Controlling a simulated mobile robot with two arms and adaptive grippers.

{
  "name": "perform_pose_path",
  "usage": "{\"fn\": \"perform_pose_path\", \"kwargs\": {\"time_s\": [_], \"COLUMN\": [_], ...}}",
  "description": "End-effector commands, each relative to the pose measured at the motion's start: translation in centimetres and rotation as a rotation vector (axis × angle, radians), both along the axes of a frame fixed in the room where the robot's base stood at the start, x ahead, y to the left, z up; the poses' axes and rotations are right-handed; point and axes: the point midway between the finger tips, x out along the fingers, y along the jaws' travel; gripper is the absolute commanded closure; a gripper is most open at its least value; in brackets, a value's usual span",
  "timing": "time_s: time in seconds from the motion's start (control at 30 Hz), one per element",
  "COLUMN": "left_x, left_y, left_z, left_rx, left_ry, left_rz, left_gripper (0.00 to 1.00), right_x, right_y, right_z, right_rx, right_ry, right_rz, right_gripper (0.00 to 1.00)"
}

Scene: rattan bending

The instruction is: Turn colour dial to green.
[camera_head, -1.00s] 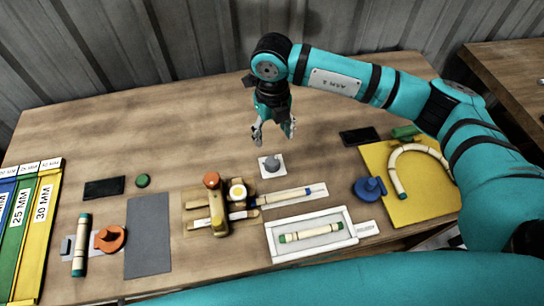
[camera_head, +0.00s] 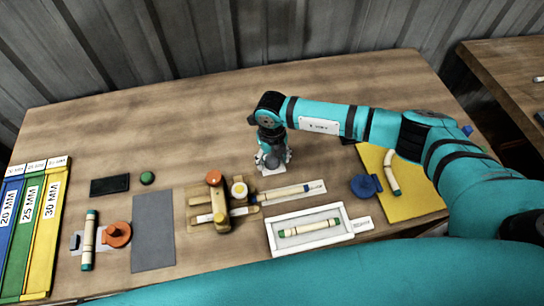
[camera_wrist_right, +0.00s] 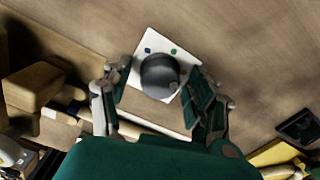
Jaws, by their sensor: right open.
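The colour dial is a dark grey round knob (camera_wrist_right: 160,75) on a white square plate (camera_wrist_right: 128,98). In the right wrist view, a blue dot and a greenish dot show on the plate beyond the knob; I cannot tell which way the knob points. My right gripper (camera_wrist_right: 154,82) is open, with one finger on each side of the knob; I cannot tell whether they touch it. In the head view, my right gripper (camera_head: 272,158) points down over the plate (camera_head: 273,171) and hides the knob. My left gripper is not in view.
A wooden jig (camera_head: 215,207) with orange and yellow-white knobs stands close left of the dial. A yellow board (camera_head: 410,203) lies right. The table behind is clear.

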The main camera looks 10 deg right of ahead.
Motion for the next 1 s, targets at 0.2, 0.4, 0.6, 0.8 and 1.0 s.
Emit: {"fn": "perform_pose_path", "kwargs": {"time_s": [0.2, 0.4, 0.6, 0.8, 1.0], "left_x": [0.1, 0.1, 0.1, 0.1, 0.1], "left_y": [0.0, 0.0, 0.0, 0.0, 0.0], "left_z": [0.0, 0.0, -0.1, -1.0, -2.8], "left_rx": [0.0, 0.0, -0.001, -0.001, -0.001], "left_ry": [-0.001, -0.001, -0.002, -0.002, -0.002], "left_rz": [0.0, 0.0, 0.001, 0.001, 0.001], "left_gripper": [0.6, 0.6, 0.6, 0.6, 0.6], "right_x": [0.0, 0.0, 0.0, 0.0, 0.1], "right_y": [0.0, 0.0, 0.0, 0.0, -0.1], "right_z": [0.0, 0.0, 0.0, -0.2, -0.4], "right_rx": [0.0, 0.001, 0.001, 0.001, -0.001], "right_ry": [0.0, 0.0, 0.0, 0.0, -0.002], "right_rz": [0.0, -0.001, 0.005, 0.054, 0.176], "right_gripper": [0.62, 0.88, 0.95, 0.95, 0.95]}}
